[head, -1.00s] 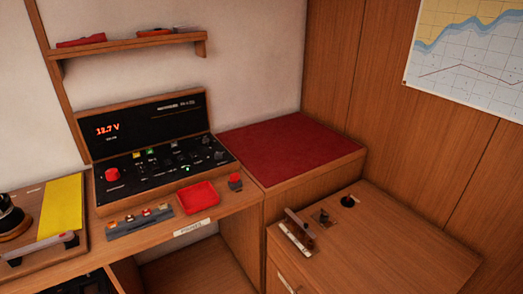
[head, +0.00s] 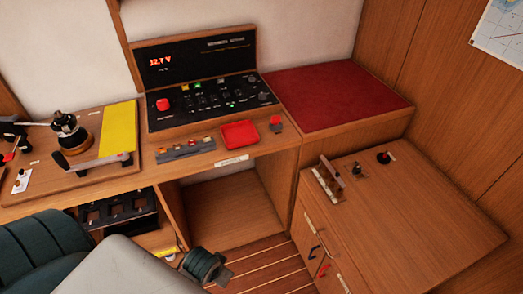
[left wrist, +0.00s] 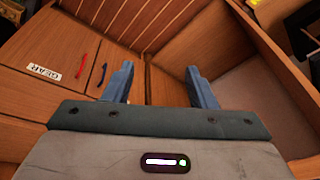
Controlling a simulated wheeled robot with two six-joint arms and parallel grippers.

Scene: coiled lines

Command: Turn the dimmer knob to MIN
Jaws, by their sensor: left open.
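The instrument panel (head: 205,98) with a lit 12.7 V display stands on the desk in the head view. Dark knobs show at its right end, an upper one (head: 252,78) and a lower one (head: 263,97). Their labels are too small to read, so I cannot tell which is the dimmer or where it points. My left gripper (left wrist: 160,84) is open and empty in the left wrist view, with its fingers wide apart. It is low, away from the panel, facing cabinet fronts and the floor. My right gripper is not in view.
A red tray (head: 240,134) and a small red-topped item (head: 277,124) sit in front of the panel. A winch (head: 72,133) stands at left. The cabinet (head: 420,205) at right carries levers. An open recess (head: 225,195) lies under the desk.

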